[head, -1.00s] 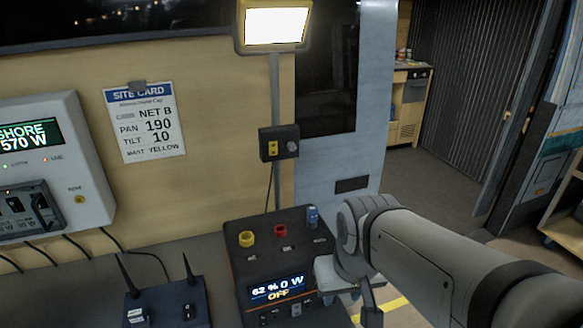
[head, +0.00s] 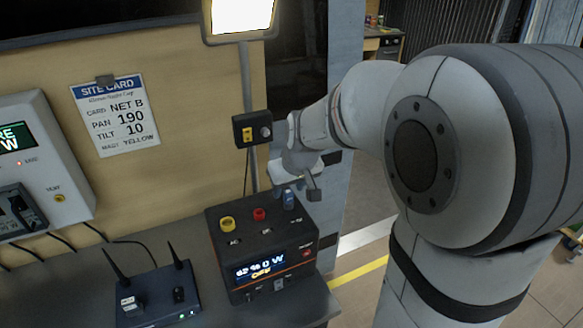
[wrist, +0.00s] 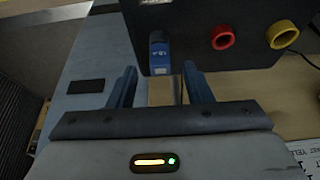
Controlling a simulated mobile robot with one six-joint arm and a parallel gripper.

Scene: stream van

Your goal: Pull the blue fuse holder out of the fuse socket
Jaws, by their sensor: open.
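The blue fuse holder (head: 289,201) stands upright at the back right of the top of a black power box (head: 232,257). In the wrist view the fuse holder (wrist: 158,52) sits just beyond the fingertips, roughly centred between them. My gripper (head: 299,186) hangs right above and behind the fuse holder in the head view. In the wrist view its two blue fingers (wrist: 161,78) are apart with nothing between them. The fuse socket under the holder is hidden.
A yellow ring (head: 227,223) and a red ring (head: 259,214) stand beside the fuse holder on the box. A black switch box (head: 252,129) on a pole is close to my gripper. A router with antennas (head: 157,292) stands at the left.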

